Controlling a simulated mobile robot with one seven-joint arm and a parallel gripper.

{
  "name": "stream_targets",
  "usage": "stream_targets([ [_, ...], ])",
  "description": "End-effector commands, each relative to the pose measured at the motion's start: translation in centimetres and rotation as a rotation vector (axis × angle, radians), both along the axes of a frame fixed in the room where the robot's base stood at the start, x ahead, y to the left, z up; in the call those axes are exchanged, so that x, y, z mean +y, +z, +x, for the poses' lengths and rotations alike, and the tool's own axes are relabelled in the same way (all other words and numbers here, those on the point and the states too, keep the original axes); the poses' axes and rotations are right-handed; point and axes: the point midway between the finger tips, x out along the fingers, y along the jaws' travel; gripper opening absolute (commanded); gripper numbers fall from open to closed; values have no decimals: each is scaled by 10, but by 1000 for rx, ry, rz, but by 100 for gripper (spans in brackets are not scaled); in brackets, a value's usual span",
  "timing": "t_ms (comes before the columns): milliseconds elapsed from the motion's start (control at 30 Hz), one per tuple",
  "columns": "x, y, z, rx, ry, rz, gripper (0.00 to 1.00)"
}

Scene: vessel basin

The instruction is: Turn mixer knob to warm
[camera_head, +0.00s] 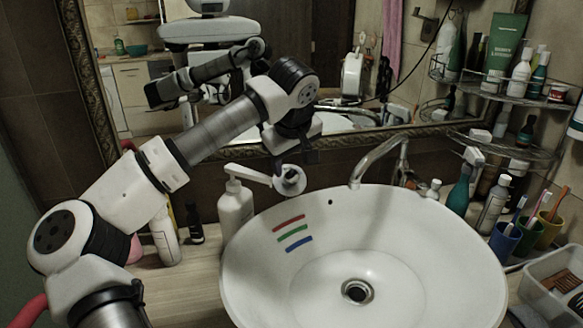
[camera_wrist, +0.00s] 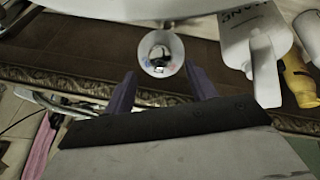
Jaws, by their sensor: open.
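The mixer knob (camera_head: 290,182) is a small round white piece on the wall behind the basin, left of the curved metal spout (camera_head: 376,155). In the wrist view the knob (camera_wrist: 161,52) faces the camera, with a shiny centre and small red and blue marks near its rim. My gripper (camera_head: 293,164) is open, just above and in front of the knob in the head view. In the wrist view my gripper (camera_wrist: 161,72) has its two purple fingers on either side of the knob, apparently not touching it. The exact depth between fingertips and knob is unclear.
A white pump bottle (camera_head: 235,207) stands close left of the knob, its spout reaching toward it. The white basin (camera_head: 445,245) lies below, with red, green and blue bars on its inner wall. A mirror (camera_head: 330,60) is behind; shelves with bottles (camera_head: 520,72) stand right.

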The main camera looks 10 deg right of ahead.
Motion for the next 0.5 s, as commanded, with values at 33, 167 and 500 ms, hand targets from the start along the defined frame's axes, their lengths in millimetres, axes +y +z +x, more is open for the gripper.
stream_targets([
  [33, -1, -8, 4, 4, -1, -3, 56],
  [167, -3, -27, 13, 3, 1, -2, 56],
  [500, -5, -45, 22, 0, 2, -1, 56],
])
